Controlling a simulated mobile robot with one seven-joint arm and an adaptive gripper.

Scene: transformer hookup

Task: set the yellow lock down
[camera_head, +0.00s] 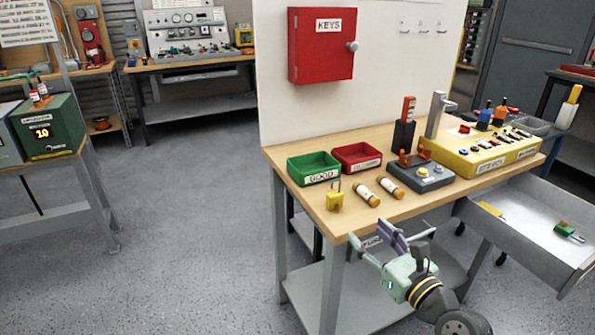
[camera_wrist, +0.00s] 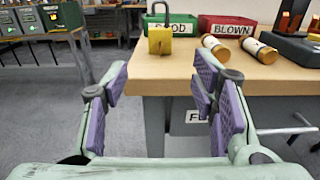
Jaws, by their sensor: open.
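The yellow lock (camera_head: 335,202) stands upright on the wooden workbench (camera_head: 300,160), near its front left edge, with its shackle up. It also shows at the top of the wrist view (camera_wrist: 159,40), in front of the GOOD bin. My gripper (camera_head: 378,241) is open and empty, apart from the lock, off the front edge of the bench.
Behind the lock are a green GOOD bin (camera_head: 313,167) and a red bin (camera_head: 357,157). Two fuses (camera_head: 366,194) (camera_head: 391,187) lie to its right, then a grey box (camera_head: 421,175). An open drawer (camera_head: 530,225) juts out at right, holding a green lock (camera_head: 568,231).

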